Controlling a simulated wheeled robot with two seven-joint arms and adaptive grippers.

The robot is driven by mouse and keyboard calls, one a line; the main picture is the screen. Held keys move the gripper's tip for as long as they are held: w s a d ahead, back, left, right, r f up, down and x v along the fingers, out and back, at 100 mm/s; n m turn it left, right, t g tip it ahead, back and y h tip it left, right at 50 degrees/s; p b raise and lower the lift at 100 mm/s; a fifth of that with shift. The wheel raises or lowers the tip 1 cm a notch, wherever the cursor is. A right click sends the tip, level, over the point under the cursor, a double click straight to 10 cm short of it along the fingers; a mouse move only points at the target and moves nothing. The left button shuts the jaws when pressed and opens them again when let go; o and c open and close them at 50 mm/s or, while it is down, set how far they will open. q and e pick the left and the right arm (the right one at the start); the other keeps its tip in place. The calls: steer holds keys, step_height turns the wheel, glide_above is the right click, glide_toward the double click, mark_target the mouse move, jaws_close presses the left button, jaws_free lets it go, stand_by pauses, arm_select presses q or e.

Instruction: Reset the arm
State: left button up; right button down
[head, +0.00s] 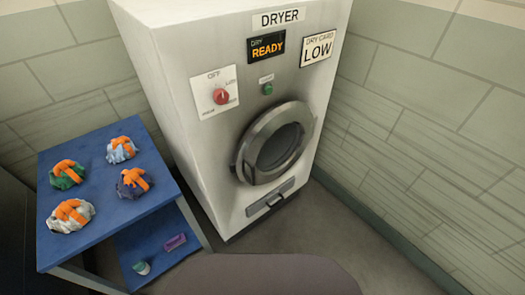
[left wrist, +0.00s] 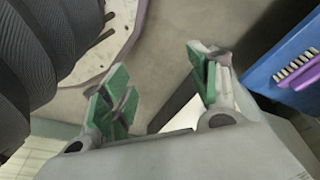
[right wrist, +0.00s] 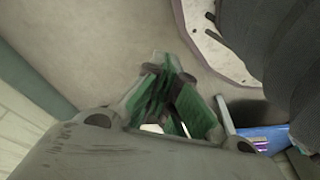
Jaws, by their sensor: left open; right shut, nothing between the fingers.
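My left gripper (left wrist: 160,90) shows in the left wrist view with its green-padded fingers spread wide and nothing between them. My right gripper (right wrist: 172,95) shows in the right wrist view with its green-padded fingers together and nothing held. Both hang over bare floor (right wrist: 95,50), beside my own base. Neither gripper shows in the head view. The dryer (head: 175,150) stands upright in the head view with its round door (head: 275,145) shut. Its display (head: 266,47) reads READY, and a card (head: 318,48) beside it reads LOW.
A blue table (head: 100,185) stands left of the dryer, with several bundles with orange bands on top, one being green (head: 67,175). Its lower shelf holds a purple brush (head: 175,242) and a small green-and-white item (head: 141,267). Walls close in behind and right. Floor right of the dryer is clear.

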arm_select(q)
steer(key=s+a+r+p, duration=0.1)
steer(key=s+a+p, duration=0.2)
steer(key=s+p, duration=0.5)
steer(key=s+a+r+g+y+p, duration=0.1)
steer(key=s+a+r+p, duration=0.1)
steer(key=s+p, duration=0.7)
steer(key=shift+s+a+r, duration=0.2)
steer(key=shift+a+r, duration=0.05)
steer(key=shift+a, duration=0.45)
arm_select(e)
steer(key=s+d+r, duration=0.1)
steer(key=s+d, duration=0.2)
steer(key=s, duration=0.5)
steer(key=s+d+r+g+h, duration=0.1)
steer(key=s+d+r, duration=0.1)
steer(key=s, duration=0.7)
steer(key=shift+s+d+r, duration=0.2)
steer(key=shift+d+r, duration=0.05)
steer(key=shift+d, duration=0.45)
arm_select(q)
steer(key=shift+f, duration=0.1)
arm_select(e)
steer(key=shift+f, duration=0.1)
arm_select(q)
steer(key=shift+f+b, duration=2.25)
steer(key=shift+b, duration=0.15)
arm_select(e)
steer(key=shift+f, duration=2.25)
